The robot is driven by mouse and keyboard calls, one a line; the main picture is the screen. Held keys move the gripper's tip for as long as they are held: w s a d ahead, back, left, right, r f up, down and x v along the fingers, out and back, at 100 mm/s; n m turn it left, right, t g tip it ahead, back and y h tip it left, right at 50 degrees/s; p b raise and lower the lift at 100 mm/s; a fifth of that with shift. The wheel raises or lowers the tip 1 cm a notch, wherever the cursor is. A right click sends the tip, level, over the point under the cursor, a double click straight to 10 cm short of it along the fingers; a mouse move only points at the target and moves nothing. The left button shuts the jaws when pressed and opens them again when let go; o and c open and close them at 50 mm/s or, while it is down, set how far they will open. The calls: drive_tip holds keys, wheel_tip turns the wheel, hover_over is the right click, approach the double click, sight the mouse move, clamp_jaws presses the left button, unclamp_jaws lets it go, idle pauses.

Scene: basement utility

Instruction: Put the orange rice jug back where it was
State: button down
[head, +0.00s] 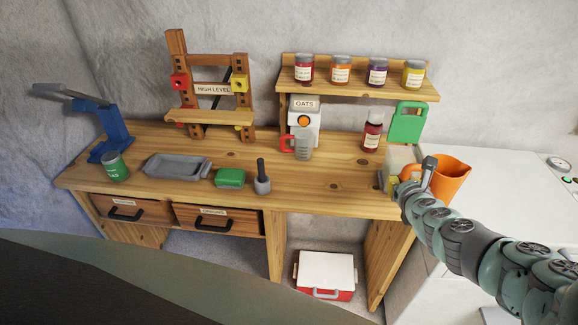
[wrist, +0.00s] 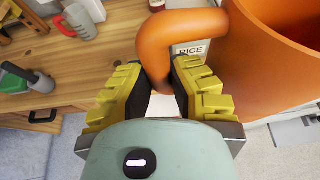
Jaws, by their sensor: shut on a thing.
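The orange rice jug (head: 446,178) is at the right end of the workbench, beside the white appliance. In the wrist view the jug (wrist: 262,50) fills the upper right, with its handle (wrist: 165,45) between my yellow-padded fingers and a RICE label partly visible behind. My gripper (wrist: 163,100) is shut on the handle. In the head view my gripper (head: 408,178) is at the jug's left side, and the jug looks upright. Whether the jug's base touches any surface is hidden.
The white appliance top (head: 500,175) is largely clear. A shelf (head: 350,88) holds several jars.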

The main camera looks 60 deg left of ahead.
drive_tip(key=w+d+r+m+t+h, duration=0.1)
drive_tip(key=w+d+r+m+h, duration=0.1)
drive_tip(key=d, duration=0.8)
drive_tip(key=w+d+r+m+t+h, duration=0.2)
drive_tip(key=d+r+m+h, duration=0.2)
drive_tip(key=d, duration=0.5)
drive_tip(key=w+d+r+m+t+h, duration=0.1)
drive_tip(key=w+d+r+m+h, duration=0.1)
drive_tip(key=d+r, duration=0.4)
drive_tip(key=d+m+h, duration=0.1)
drive_tip(key=d, duration=0.3)
drive_tip(key=shift+d+m+t+h, duration=0.3)
drive_tip(key=shift+d+h, duration=0.05)
drive_tip(key=shift+h, duration=0.05)
drive_tip(key=shift+w, duration=0.1)
